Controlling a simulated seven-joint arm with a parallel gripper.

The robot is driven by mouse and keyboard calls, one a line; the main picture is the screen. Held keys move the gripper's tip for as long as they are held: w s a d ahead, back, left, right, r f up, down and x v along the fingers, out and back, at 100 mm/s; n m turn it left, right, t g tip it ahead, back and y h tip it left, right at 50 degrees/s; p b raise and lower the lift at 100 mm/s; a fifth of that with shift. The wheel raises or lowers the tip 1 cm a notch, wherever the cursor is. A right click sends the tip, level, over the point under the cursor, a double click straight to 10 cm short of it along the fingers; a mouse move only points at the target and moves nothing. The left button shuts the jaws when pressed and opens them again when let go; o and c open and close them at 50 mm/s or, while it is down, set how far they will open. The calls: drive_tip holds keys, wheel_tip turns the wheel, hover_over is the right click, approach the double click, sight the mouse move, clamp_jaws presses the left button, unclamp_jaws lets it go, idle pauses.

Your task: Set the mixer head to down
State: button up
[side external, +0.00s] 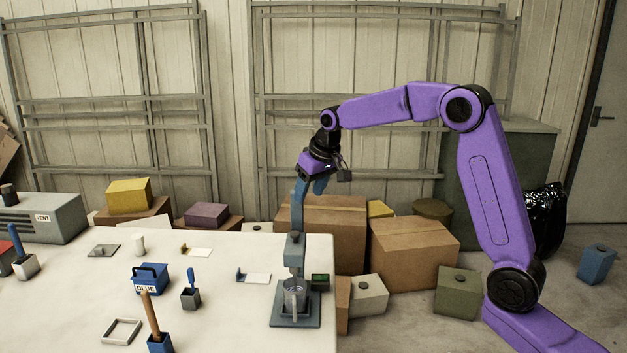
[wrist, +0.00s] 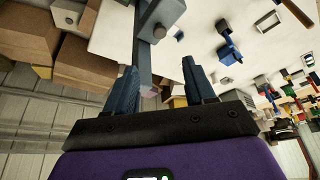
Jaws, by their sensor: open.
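The mixer (side external: 295,312) stands near the right edge of the white table, with a grey base and a clear cup on it. Its grey mixer head (side external: 294,246) sits above the cup, and a long blue-grey bar (side external: 297,208) rises upright from there. In the wrist view the bar (wrist: 144,62) runs from the grey block at the top down toward the gap between my fingers. My gripper (side external: 311,187) is open at the bar's upper end, pointing down. The wrist view shows my gripper (wrist: 160,75) with one finger on each side of the bar; contact cannot be told.
A small dark box with a green screen (side external: 320,281) stands beside the mixer. A blue bin (side external: 150,279), a cup with a blue tool (side external: 190,297) and a hammer-like handle (side external: 150,315) stand left of it. Cardboard boxes (side external: 413,248) fill the floor behind and right of the table.

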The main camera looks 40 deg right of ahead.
drive_tip(key=shift+v, duration=1.55)
drive_tip(key=s+a+f+n+g+y, duration=0.1)
drive_tip(key=s+a+f+n, duration=0.15)
drive_tip(key=s+a, duration=0.55)
drive_tip(key=s+a+f+n+g, duration=0.1)
drive_tip(key=s+a+n, duration=0.3)
drive_tip(key=s, duration=0.7)
drive_tip(key=s+d+f+n+g, duration=0.1)
drive_tip(key=s+d+f+n, duration=0.1)
drive_tip(key=s, duration=0.9)
drive_tip(key=s+d+f+n+g, duration=0.1)
drive_tip(key=s+f+n, duration=0.3)
drive_tip(key=s, duration=0.8)
drive_tip(key=shift+d+f+h, duration=0.25)
drive_tip(key=shift+d+h, duration=0.05)
drive_tip(key=shift+d, duration=0.5)
